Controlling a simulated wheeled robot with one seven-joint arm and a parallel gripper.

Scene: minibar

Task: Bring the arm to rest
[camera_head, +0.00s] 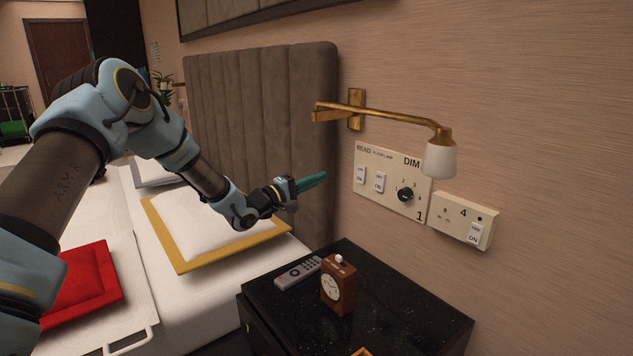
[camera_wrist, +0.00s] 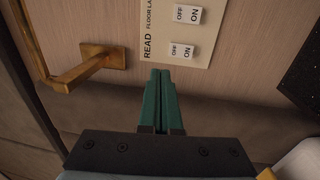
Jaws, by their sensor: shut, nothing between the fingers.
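My arm reaches in from the left in the head view, over the bed. My gripper (camera_head: 313,181) has green fingers and points right, toward the wall panel. In the wrist view my gripper (camera_wrist: 160,78) shows its two green fingers pressed together with nothing between them. The cream switch panel (camera_head: 390,208) on the wall carries two rocker switches and a black dial. In the wrist view the panel (camera_wrist: 160,45) lies just beyond the fingertips. I cannot tell the exact gap, but in the head view the fingertips look apart from the panel.
A brass wall lamp (camera_head: 390,112) juts out above the panel. A second panel (camera_head: 461,220) sits to its right. A black nightstand (camera_head: 400,310) holds a remote (camera_head: 298,272) and a wooden clock (camera_head: 338,287). A padded headboard (camera_head: 260,120) stands behind the gripper.

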